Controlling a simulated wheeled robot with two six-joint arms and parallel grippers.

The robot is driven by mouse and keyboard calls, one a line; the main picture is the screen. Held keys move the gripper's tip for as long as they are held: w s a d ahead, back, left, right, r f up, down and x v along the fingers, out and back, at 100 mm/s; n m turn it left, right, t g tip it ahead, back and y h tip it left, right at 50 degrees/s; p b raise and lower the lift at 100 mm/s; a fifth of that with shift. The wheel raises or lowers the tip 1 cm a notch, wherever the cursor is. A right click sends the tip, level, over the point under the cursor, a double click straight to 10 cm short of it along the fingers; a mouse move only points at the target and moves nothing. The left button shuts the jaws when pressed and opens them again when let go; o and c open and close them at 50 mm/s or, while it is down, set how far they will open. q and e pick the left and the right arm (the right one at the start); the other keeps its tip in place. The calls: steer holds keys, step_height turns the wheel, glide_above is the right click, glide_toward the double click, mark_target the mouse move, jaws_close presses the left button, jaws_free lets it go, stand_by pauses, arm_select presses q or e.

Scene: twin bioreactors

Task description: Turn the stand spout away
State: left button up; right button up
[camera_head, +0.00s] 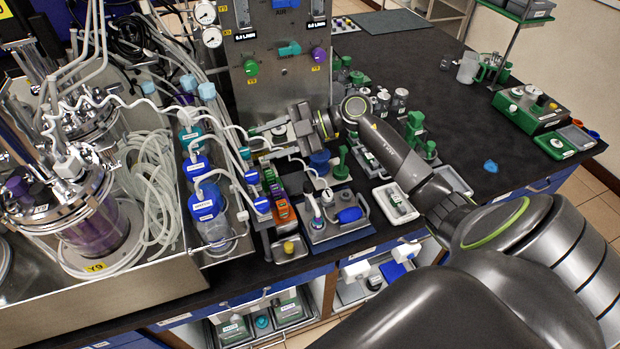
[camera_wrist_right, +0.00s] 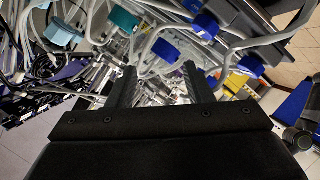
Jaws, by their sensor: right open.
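My right gripper (camera_head: 264,140) reaches in from the right, beside the row of blue-capped bottles and in front of the metal gas panel. In the right wrist view its two dark ridged fingers (camera_wrist_right: 160,77) stand apart, with clear and metallic parts and pale tubing beyond them. I see nothing clearly held between them. A thin white curved tube (camera_head: 301,163) shows just below the gripper, above a small bench tray. I cannot tell whether this is the stand spout; the gripper and tubing crowd that area. My left gripper is not in view.
Blue-capped bottles (camera_head: 205,200) with pale tubes stand close left of the gripper. A glass bioreactor (camera_head: 95,225) stands further left. The metal gas panel (camera_head: 275,80) rises behind. A white tray (camera_head: 395,203) lies on the bench; the dark bench is clearer toward the right.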

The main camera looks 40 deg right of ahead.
steer(key=s+d+r+m+g+h, duration=0.1)
steer(key=s+d+m+g+h, duration=0.2)
steer(key=d+g+h, duration=0.8)
steer(key=t+y+b, duration=0.2)
steer(key=t+b, duration=0.2)
steer(key=b, duration=0.1)
glide_toward(309, 184)
steer(key=shift+y, duration=0.3)
steer(key=p+x, duration=0.3)
steer(key=x, duration=0.4)
steer(key=shift+f, duration=0.4)
steer(key=shift+a+f, duration=0.15)
steer(key=shift+f, duration=0.3)
jaws_close()
